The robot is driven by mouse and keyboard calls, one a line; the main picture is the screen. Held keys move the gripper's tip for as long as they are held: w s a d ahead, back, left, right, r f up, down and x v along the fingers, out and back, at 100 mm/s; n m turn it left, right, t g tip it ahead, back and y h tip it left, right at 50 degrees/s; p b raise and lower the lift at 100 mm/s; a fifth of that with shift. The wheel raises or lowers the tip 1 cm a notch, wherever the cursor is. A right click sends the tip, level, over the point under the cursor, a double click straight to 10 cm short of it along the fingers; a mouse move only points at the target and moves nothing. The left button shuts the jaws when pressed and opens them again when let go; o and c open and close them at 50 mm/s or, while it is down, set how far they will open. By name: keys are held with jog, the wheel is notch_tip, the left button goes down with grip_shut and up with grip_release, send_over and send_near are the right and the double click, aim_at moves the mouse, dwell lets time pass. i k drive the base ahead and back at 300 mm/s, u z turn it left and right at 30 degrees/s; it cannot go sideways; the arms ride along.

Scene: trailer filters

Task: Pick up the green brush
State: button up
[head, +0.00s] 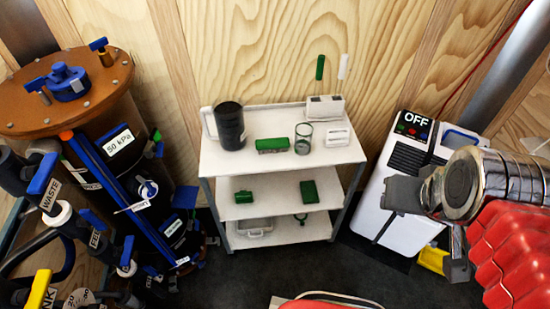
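A green block-shaped thing with a paler lower edge, which looks like the green brush (272,145), lies on the top shelf of the white cart (215,160). It sits between a black cylinder and a clear glass jar. My gripper (405,193) is at the right, in front of the white machine and well apart from the brush. Its fingers are seen end-on, so I cannot tell whether they are open.
The black cylinder (229,126), glass jar (304,139) and white box (325,108) share the top shelf. Green items (309,192) lie on the middle shelf. A brown tank (75,90) with valves stands left, the white machine (372,218) right. Dark floor lies in front.

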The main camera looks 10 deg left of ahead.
aim_at(276, 143)
jog(key=u, duration=0.05)
jog(key=k, duration=0.95)
jog(key=u, duration=0.6)
jog(key=i, duration=1.65)
jog(key=u, duration=0.2)
